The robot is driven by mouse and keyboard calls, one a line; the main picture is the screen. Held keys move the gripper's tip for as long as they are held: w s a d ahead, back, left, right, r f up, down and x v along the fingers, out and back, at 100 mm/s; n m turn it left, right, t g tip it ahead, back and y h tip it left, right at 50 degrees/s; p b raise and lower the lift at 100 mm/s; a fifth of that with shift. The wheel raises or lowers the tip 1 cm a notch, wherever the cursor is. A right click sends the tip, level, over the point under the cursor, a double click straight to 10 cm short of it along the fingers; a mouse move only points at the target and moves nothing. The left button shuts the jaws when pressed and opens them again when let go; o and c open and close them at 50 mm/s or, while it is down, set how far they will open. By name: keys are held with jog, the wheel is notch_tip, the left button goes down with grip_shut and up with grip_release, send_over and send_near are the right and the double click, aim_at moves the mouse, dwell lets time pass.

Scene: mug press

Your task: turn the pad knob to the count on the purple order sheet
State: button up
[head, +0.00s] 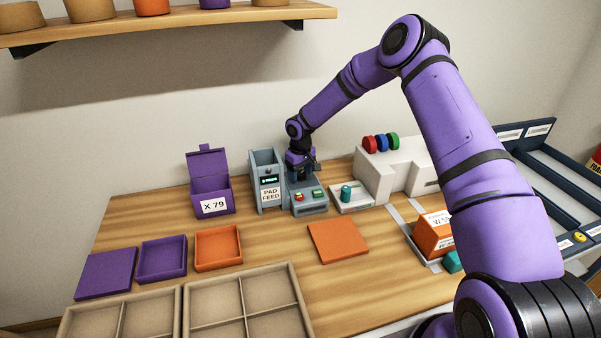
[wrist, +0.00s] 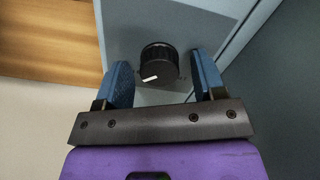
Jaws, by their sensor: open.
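In the wrist view a black ribbed knob (wrist: 158,66) with a white pointer mark stands on a grey-blue panel. The mark points to the lower left. My gripper (wrist: 163,76) is open, with one blue finger on each side of the knob and a visible gap to each. In the head view my gripper (head: 301,173) is at the grey machine beside the "PAD FEED" unit (head: 267,195), whose small display is lit green but too small to read. The knob is hidden there. I cannot make out a purple order sheet; a purple bin (head: 211,190) carries an "X 79" label.
Red and green buttons (head: 308,196) sit on the machine's front. A small unit with a teal knob (head: 346,192) is to its right, near a white block with coloured discs (head: 381,142). Trays (head: 218,248) lie in front. The wooden table (head: 285,240) has clear patches.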

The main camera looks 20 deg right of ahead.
jog(key=c, duration=0.9)
jog(key=n, duration=0.5)
jog(key=shift+n, duration=2.3)
jog(key=o, duration=0.9)
